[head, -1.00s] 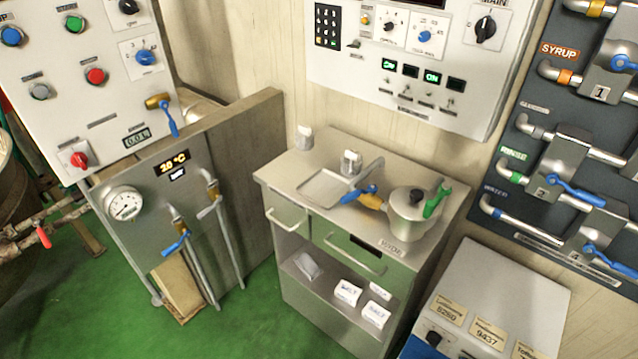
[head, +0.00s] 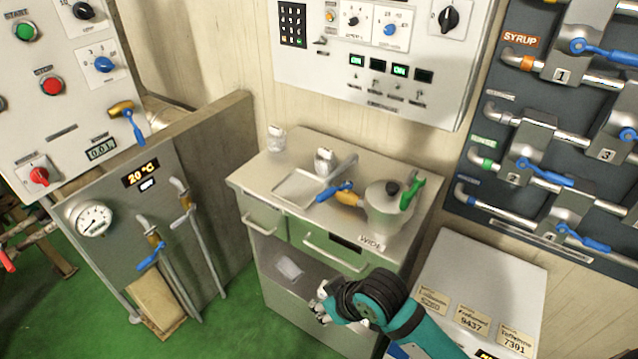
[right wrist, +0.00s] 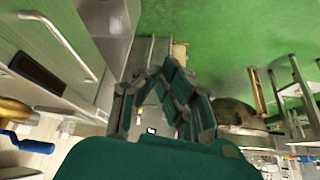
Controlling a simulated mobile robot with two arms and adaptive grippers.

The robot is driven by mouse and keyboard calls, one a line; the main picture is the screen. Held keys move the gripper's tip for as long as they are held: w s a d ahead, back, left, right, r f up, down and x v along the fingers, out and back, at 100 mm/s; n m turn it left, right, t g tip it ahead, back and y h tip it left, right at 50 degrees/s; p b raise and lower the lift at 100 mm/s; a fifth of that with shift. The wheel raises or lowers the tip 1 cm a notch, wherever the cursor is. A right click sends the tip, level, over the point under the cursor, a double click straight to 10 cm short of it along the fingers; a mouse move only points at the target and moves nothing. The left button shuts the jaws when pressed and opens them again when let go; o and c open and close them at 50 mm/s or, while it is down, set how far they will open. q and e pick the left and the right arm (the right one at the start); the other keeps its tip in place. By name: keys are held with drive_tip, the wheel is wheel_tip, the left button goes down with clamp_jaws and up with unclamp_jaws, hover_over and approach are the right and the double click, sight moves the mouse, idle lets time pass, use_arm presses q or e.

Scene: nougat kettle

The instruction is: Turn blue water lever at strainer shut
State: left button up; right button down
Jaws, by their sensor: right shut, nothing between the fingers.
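A blue lever (head: 582,238) sits on the lowest pipe of the dark panel at the right; the pipe has a blue band and a small blue label too blurred to read surely. It lies roughly along the pipe, tilted down to the right. Another blue lever (head: 334,191) with a brass body is beside the steel pot (head: 386,211) on the cart; a blue lever also shows in the right wrist view (right wrist: 27,143). I cannot tell which is at a strainer. My right gripper (head: 322,301) is shut and empty, in front of the cart's lower shelf, apart from these levers. My left gripper is out of view.
The steel cart (head: 262,172) carries a shallow tray (head: 298,187). A grey box with labels (head: 490,262) stands to its right. Other blue levers (head: 545,172) are on the dark panel above. A grey partition (head: 215,140) stands left; green floor (head: 232,318) is open in front.

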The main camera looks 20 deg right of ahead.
drive_tip(key=w+d+r+t, duration=0.1)
drive_tip(key=w+d+r, duration=0.3)
drive_tip(key=w+r, duration=0.65)
drive_tip(key=w+d+r+t, duration=0.1)
drive_tip(key=w+d+r, duration=0.4)
drive_tip(key=w+r, duration=0.55)
drive_tip(key=w+a+f+p, duration=0.1)
drive_tip(key=w+f+p, duration=0.2)
drive_tip(key=f, duration=0.6)
drive_tip(key=shift+w+a+f, duration=0.15)
drive_tip(key=shift+w+f, duration=0.15)
drive_tip(key=shift+w, duration=0.2)
drive_tip(key=shift+w, duration=0.1)
